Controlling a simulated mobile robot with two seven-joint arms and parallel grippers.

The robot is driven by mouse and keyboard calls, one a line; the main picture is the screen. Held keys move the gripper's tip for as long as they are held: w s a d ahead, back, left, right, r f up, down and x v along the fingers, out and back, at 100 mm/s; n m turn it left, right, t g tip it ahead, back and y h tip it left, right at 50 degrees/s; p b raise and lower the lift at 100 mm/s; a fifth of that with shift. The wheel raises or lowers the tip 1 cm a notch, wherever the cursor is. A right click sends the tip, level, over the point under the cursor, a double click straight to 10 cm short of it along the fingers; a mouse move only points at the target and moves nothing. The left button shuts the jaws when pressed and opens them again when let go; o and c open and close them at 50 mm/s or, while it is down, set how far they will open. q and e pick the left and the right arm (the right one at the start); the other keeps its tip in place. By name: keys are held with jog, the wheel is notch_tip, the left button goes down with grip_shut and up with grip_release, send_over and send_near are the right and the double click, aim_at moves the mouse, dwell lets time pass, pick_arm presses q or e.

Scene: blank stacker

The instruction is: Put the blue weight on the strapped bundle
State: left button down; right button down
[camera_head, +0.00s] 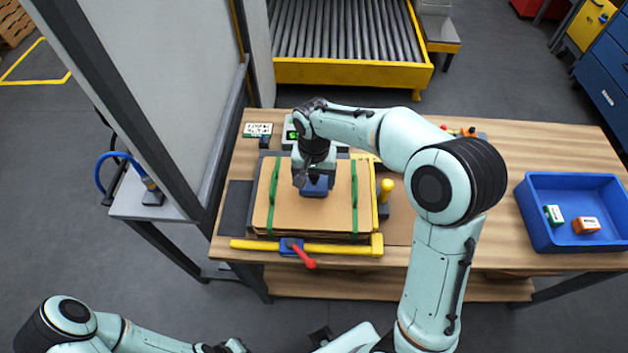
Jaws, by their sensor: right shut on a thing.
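The strapped bundle (335,215) is a flat stack of brown cardboard with two green straps, lying on the wooden table. My right gripper (314,177) points down over the middle of the bundle, between the straps. It is shut on the blue weight (314,188), a small dark blue block. The weight is at the bundle's top face; I cannot tell whether it touches or hangs just above. The gripper's fingers are partly hidden by its own wrist. My left arm lies low at the bottom left, and its gripper is not clearly in view.
A yellow bar clamp (340,248) with a red lever (303,256) lies along the bundle's front edge. A yellow-handled tool (385,190) stands at its right. A blue bin (555,240) with small boxes sits at the table's right. A grey post and panel (150,80) rise at left.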

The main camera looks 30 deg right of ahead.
pick_arm(q)
jog(key=shift+s+f, duration=0.1)
pick_arm(e)
jog(key=shift+f, duration=0.6)
jog(key=shift+f, duration=0.15)
grip_release()
notch_tip(320, 180, up, 12)
jog(key=shift+r+p, duration=0.15)
jog(key=shift+p, duration=0.55)
pick_arm(q)
jog(key=shift+w+r, duration=0.75)
jog(key=shift+r, duration=0.25)
